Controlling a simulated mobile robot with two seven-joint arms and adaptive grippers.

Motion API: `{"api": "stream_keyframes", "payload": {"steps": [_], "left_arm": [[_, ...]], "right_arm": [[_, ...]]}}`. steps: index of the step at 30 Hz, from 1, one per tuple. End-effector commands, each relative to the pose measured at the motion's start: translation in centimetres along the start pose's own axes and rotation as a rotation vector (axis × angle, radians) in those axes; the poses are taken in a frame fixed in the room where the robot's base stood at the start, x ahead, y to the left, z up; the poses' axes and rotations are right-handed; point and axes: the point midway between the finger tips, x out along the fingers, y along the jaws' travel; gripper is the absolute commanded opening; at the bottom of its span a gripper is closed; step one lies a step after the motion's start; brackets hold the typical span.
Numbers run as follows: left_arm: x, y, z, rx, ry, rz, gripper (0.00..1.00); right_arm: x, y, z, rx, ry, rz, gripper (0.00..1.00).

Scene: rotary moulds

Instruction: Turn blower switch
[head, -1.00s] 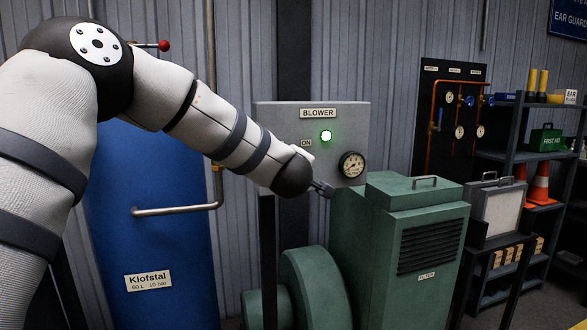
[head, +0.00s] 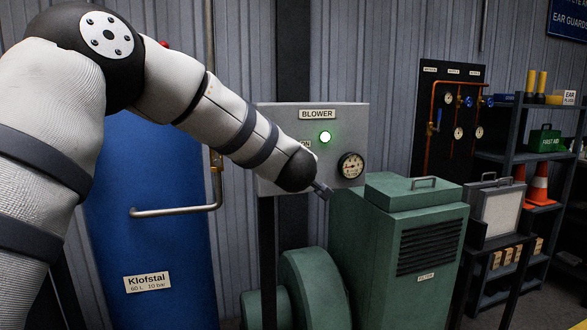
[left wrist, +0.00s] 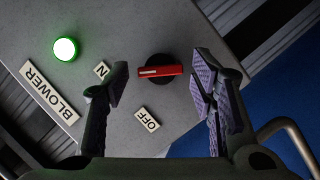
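The blower panel (head: 270,125) is a grey box with a BLOWER label, a lit green lamp (head: 325,137) and a gauge (head: 351,165). In the left wrist view the switch (left wrist: 170,70) is a red bar on a round black base, with a white line at its left end. The line points left, toward the partly hidden ON label (left wrist: 102,70). The OFF label (left wrist: 147,119) is below. My left gripper (left wrist: 160,80) is open, its fingers on either side of the switch with gaps visible. In the head view my arm hides the switch. My right gripper is out of view.
A green blower unit (head: 400,250) stands below and right of the panel. A blue tank (head: 150,220) with a bent pipe (head: 175,212) is at the left. Shelves (head: 515,200) and a pipe board (head: 445,110) are at the right.

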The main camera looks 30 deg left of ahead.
Motion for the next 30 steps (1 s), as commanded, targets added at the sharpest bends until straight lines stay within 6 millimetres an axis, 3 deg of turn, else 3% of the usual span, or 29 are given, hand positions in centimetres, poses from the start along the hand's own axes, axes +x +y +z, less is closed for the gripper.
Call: {"api": "stream_keyframes", "payload": {"steps": [10, 21, 25, 30], "left_arm": [[-0.8, 0.1, 0.1, -0.001, -0.003, 0.001, 0.55], [-10.0, 0.1, 0.0, 0.001, -0.001, 0.003, 0.55], [-11.6, 0.0, 0.0, -0.003, -0.002, 0.0, 0.55], [-12.1, 0.0, 0.0, -0.001, 0.0, -0.001, 0.55]], "right_arm": [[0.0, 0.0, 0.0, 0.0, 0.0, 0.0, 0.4], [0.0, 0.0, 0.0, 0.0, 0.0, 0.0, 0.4], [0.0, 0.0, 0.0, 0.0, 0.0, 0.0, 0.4], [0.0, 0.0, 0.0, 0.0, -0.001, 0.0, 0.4]]}}
